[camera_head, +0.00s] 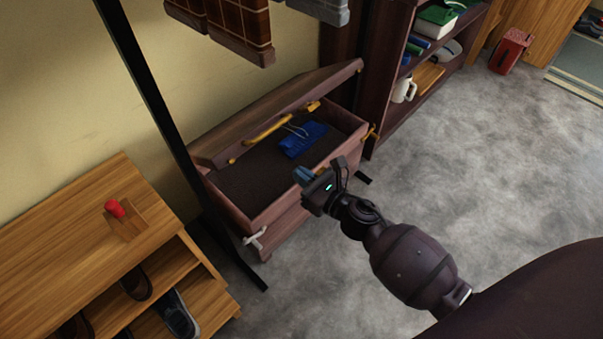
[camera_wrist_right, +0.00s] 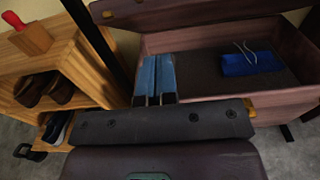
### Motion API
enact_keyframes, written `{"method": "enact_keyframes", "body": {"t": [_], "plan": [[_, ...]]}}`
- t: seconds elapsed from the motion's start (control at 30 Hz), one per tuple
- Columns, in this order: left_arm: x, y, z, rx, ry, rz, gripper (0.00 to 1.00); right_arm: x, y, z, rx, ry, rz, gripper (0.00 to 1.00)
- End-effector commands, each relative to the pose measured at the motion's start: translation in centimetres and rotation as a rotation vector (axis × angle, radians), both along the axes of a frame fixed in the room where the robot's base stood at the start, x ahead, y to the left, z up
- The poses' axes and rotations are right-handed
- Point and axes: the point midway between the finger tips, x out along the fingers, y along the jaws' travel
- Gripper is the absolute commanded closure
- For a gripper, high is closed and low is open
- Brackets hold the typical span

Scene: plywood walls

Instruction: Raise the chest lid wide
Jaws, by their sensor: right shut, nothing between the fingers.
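The brown wooden chest (camera_head: 284,201) stands against the wall in the head view, with its lid (camera_head: 275,112) raised part way and leaning toward the back. In the right wrist view the fingers (camera_wrist_right: 154,76) overlap the chest's near left corner; contact is unclear. My left gripper is not in view.
A wooden shoe cabinet (camera_head: 75,212) with a red-topped block (camera_head: 126,217) stands to the left. A black post (camera_head: 150,90) rises between it and the chest. A dark bookshelf (camera_head: 385,118) stands right of the chest.

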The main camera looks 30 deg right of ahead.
Motion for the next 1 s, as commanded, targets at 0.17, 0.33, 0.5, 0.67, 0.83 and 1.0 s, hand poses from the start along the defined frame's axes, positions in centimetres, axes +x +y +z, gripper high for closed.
{"method": "enact_keyframes", "body": {"t": [0.17, 0.33, 0.5, 0.67, 0.83, 1.0], "plan": [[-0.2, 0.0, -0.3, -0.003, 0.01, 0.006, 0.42, 2.9, 1.0, -0.1, 0.0, -0.001, 0.001, 1.0], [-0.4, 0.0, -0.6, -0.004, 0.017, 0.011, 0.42, 5.5, 2.0, -0.3, 0.002, 0.001, 0.001, 1.0], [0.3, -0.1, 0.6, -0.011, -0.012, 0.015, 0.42, 7.8, 2.7, 1.3, 0.0, -0.009, 0.0, 1.0], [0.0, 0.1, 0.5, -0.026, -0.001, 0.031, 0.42, 9.0, 3.2, 2.4, 0.001, -0.007, 0.001, 1.0], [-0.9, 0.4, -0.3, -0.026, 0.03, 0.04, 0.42, 9.4, 3.4, 2.5, 0.001, -0.001, 0.001, 1.0], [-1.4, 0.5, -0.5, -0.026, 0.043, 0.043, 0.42, 9.4, 3.4, 2.3, 0.001, 0.003, 0.0, 1.0]]}}
